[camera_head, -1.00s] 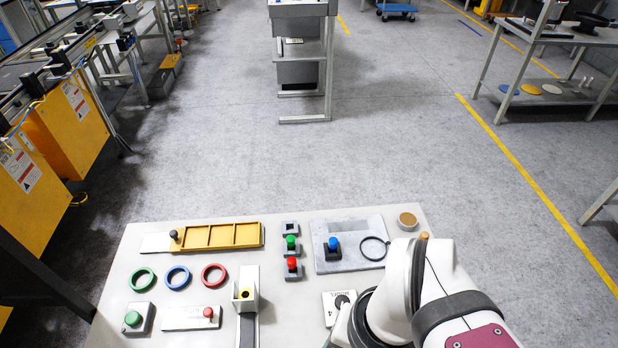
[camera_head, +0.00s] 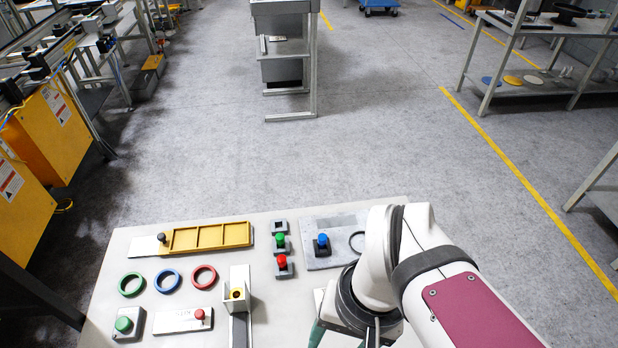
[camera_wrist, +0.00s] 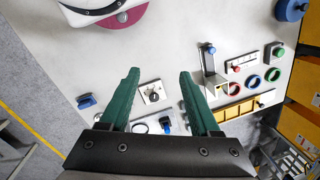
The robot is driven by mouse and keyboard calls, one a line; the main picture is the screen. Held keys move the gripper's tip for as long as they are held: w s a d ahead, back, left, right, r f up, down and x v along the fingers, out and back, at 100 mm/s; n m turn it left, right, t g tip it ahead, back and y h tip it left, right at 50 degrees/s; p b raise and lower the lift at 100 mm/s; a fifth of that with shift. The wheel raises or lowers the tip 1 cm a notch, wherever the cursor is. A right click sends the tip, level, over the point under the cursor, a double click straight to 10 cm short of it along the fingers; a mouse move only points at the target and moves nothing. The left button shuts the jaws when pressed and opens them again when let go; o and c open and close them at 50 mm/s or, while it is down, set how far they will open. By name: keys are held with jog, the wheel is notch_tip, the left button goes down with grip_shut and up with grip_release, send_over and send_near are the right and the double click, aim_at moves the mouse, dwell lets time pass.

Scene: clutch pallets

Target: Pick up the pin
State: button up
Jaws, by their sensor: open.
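Several small knobbed parts are in view, and I cannot tell which is the pin. A dark knob (camera_head: 161,238) stands at the left end of the yellow tray. A red knob (camera_head: 200,314) stands on a pale plate. A blue knob (camera_head: 322,239) sits on a grey plate. In the wrist view another blue knob (camera_wrist: 210,48) is at the end of a rail. My gripper (camera_wrist: 159,72) is open and empty above the table, its green fingers on either side of a dark dial (camera_wrist: 153,95) on a white plate. My arm hides most of the gripper in the head view.
The table (camera_head: 125,250) also holds a yellow tray (camera_head: 208,236), green, blue and red rings, a green button (camera_head: 123,324) and a white upright bracket (camera_head: 238,285). A black ring (camera_head: 355,240) is partly hidden by my arm. Grey floor lies beyond.

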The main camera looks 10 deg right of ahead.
jog(key=w+d+r+n, duration=0.2)
jog(key=w+n, duration=0.4)
jog(key=w, duration=0.7)
jog(key=n+h, duration=0.2)
jog(key=n, duration=0.6)
send_near(323, 236)
notch_tip(323, 236, down, 10)
jog(key=shift+s+f, duration=0.1)
jog(key=shift+s, duration=0.05)
grip_shut()
